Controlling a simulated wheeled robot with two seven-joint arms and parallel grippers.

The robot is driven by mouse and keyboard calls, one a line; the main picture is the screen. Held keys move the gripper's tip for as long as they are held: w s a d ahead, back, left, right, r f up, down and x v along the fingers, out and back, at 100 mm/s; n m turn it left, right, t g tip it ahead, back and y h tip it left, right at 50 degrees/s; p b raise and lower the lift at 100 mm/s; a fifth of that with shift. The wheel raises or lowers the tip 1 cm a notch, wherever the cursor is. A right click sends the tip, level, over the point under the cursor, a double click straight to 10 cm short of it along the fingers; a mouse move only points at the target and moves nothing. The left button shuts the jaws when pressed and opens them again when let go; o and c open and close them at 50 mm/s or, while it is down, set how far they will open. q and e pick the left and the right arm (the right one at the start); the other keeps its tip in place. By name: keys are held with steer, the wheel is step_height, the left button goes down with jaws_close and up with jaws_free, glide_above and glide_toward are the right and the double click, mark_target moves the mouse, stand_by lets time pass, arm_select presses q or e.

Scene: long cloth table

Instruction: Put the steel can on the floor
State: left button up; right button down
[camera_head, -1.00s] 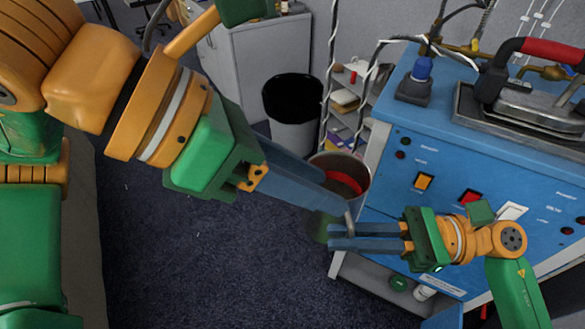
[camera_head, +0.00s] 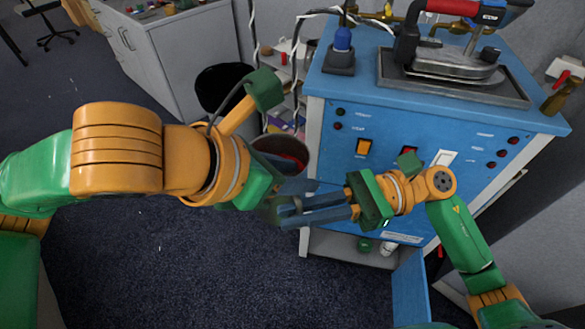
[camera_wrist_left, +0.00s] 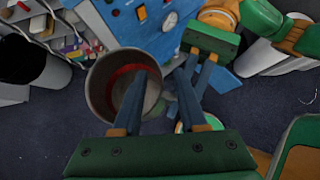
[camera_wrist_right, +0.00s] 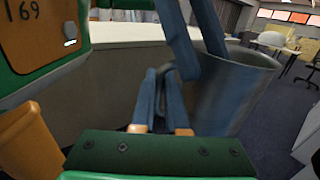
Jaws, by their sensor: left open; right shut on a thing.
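The steel can (camera_head: 283,145) is a grey, open-topped, bucket-like can with a red band inside, hanging above the carpet left of the blue cabinet. In the left wrist view, I look into its mouth (camera_wrist_left: 102,85). My right gripper (camera_head: 290,214) is shut on the can's handle at its near side. In the right wrist view, the dark handle (camera_wrist_right: 166,74) sits between the fingers and the can's outer wall (camera_wrist_right: 235,95) is beyond. My left gripper (camera_head: 305,188) is open at the can's near side. One finger overlaps the rim; whether it touches is unclear. The can's lower part is hidden.
The blue cabinet (camera_head: 400,115) with an iron (camera_head: 450,65) on top stands close on the right. A black-lined bin (camera_head: 215,85) and a shelf are behind the can. The dark carpet (camera_head: 170,270) is clear in front and to the left.

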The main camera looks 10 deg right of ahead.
arm_select(q)
jaws_close()
stand_by(1.2)
